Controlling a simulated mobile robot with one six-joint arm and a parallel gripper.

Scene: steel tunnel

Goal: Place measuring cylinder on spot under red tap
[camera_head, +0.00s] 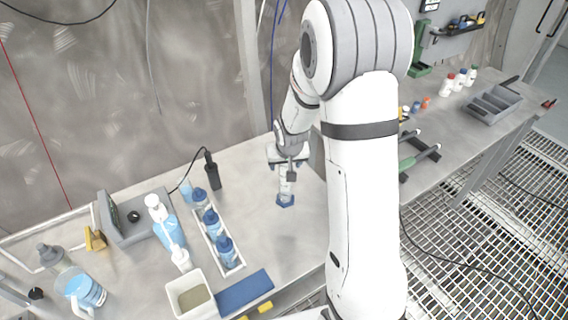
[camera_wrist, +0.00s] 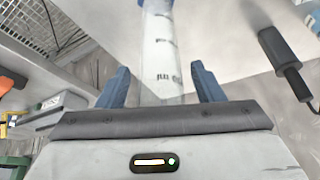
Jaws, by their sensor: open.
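The measuring cylinder (camera_head: 286,187) is clear with a blue base and stands on the steel bench. In the wrist view the cylinder (camera_wrist: 163,50) shows dark printed marks, with a bit of its blue base at the top edge. My gripper (camera_head: 288,160) is at the upper part of the cylinder. In the wrist view its blue fingers (camera_wrist: 160,68) are open, one on each side of the cylinder, with gaps visible on both sides. I see no red tap and no marked spot under one in either view.
Left of the cylinder are a black handheld device (camera_head: 212,173), a rack of blue bottles (camera_head: 227,262), a pump bottle (camera_head: 168,230) and a white tub (camera_head: 190,296). A blue mat (camera_head: 245,292) lies in front. A grey tray (camera_head: 490,106) and small bottles are farther right.

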